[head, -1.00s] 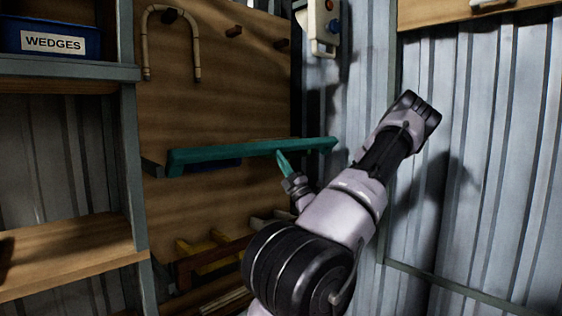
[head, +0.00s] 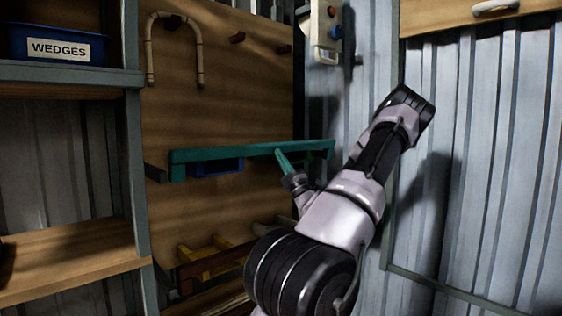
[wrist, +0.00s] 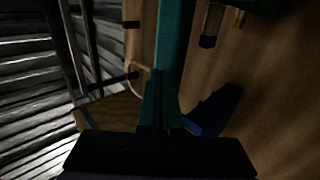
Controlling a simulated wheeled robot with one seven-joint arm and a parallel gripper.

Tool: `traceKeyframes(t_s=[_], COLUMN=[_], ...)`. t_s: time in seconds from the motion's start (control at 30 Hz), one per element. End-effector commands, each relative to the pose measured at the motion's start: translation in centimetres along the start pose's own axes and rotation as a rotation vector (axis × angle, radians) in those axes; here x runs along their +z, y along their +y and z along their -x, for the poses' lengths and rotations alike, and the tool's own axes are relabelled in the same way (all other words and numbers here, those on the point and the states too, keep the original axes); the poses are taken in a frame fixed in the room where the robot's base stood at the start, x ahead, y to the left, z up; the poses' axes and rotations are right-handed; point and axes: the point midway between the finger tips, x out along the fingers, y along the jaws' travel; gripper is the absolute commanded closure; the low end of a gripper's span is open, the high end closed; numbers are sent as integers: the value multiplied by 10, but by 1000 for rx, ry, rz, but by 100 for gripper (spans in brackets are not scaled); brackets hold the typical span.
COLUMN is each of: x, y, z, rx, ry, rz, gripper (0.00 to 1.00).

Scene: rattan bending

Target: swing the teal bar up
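The teal bar (head: 225,154) runs across the front of the wooden board in the head view, close to level. In the wrist view it runs up the middle (wrist: 175,40), beyond the fingers. My gripper (head: 282,159) has narrow teal fingers that look pressed together, with nothing seen between them. Its tips meet the bar's outline from below, right of the middle; whether they touch cannot be told. The fingers also show in the wrist view (wrist: 161,115), side by side.
A blue bin (head: 216,167) shows just under the bar. A bent cane hoop (head: 150,50) and pegs (head: 237,37) are on the board above. Yellow pieces (head: 205,262) lie below. Shelves with a WEDGES bin (head: 58,49) stand left. A control box (head: 325,30) hangs on the metal wall.

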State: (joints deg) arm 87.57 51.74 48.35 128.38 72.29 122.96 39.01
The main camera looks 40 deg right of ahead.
Motion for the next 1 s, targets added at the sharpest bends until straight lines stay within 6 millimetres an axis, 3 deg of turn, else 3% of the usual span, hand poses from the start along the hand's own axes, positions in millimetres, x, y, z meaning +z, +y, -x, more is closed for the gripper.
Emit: traceKeyframes(t_s=[0.73, 1.0], x=[0, 1], y=[4, 12], z=[-15, -1], rx=[-1, -2], ry=[1, -3], rz=[2, 1], gripper=[100, 100])
